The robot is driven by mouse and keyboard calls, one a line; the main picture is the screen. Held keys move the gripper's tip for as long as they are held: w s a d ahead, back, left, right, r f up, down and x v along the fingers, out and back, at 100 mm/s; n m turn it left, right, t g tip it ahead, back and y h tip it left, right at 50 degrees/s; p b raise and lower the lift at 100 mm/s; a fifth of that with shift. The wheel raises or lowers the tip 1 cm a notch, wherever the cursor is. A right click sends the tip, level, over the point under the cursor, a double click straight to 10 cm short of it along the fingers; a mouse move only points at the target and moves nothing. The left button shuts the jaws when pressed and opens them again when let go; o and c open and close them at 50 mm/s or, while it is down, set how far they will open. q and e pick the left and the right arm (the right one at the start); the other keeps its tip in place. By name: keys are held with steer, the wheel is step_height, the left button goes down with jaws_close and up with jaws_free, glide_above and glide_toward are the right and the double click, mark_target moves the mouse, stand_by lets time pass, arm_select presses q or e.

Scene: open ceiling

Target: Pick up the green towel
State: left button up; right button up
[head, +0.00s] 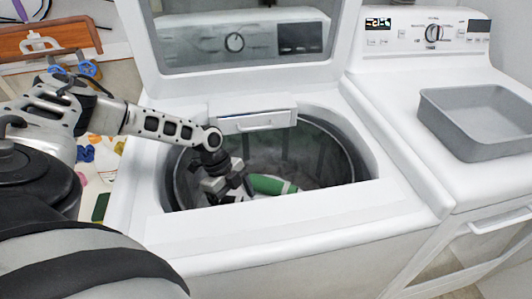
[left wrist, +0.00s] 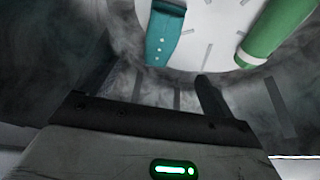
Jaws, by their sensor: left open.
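The green towel (head: 272,185) lies at the bottom of the open washer's drum, rolled up, with a white stripe near one end. In the left wrist view the green towel (left wrist: 278,30) shows at the upper right, cut by the frame edge. My left gripper (head: 238,188) reaches into the drum from the left, just left of the towel in the head view. It is open and empty, and the wrist view shows a gap between it and the towel. The gripper hides part of the drum floor. My right gripper is not in view.
The washer (head: 300,222) has a raised lid and a rim around the arm. A grey tray (head: 450,128) stands on the machine at the right.

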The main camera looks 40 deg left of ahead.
arm_select(q)
steer(key=x, duration=1)
steer(key=shift+x, duration=3.05)
steer(key=shift+w, duration=0.15)
steer(key=c, duration=1.2)
steer(key=shift+r, duration=0.15)
